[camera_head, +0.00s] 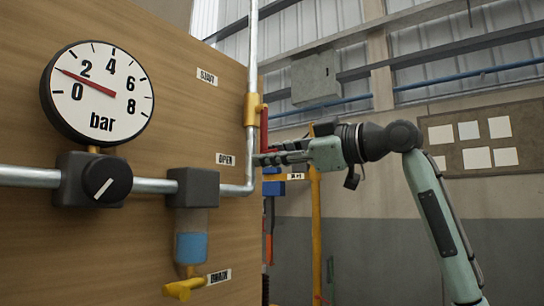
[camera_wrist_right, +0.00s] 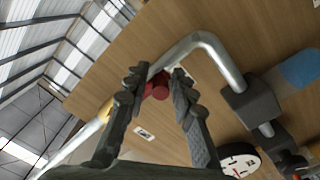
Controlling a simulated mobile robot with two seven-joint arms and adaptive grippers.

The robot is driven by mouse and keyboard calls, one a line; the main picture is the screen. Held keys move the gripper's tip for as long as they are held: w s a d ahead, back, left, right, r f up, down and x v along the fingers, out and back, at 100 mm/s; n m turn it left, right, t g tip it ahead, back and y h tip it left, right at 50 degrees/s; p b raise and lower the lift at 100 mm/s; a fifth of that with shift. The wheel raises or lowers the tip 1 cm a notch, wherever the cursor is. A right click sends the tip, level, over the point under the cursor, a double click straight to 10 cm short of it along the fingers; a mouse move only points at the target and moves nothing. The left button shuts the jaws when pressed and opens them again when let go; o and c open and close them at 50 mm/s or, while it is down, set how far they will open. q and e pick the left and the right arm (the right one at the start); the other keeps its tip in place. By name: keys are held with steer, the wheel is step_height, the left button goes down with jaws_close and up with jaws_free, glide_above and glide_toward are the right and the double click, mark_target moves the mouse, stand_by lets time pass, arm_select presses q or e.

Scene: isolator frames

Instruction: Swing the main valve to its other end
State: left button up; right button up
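The main valve (camera_head: 252,109) is a yellow body on the vertical pipe at the panel's right edge. Its red lever (camera_head: 264,128) hangs down along the pipe towards the OPEN label (camera_head: 226,159); the SHUT label (camera_head: 206,76) is higher up. My right gripper (camera_head: 268,158) is at the lever's lower end. In the right wrist view the red lever end (camera_wrist_right: 159,91) lies between the two separated fingertips (camera_wrist_right: 158,74), with a narrow gap showing; firm contact is not visible. My left gripper is in neither view.
A yellow pipe (camera_head: 315,230) stands behind my right gripper.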

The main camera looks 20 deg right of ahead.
steer(key=shift+o, duration=0.8)
steer(key=shift+s+r, duration=0.1)
steer(key=v, duration=1.2)
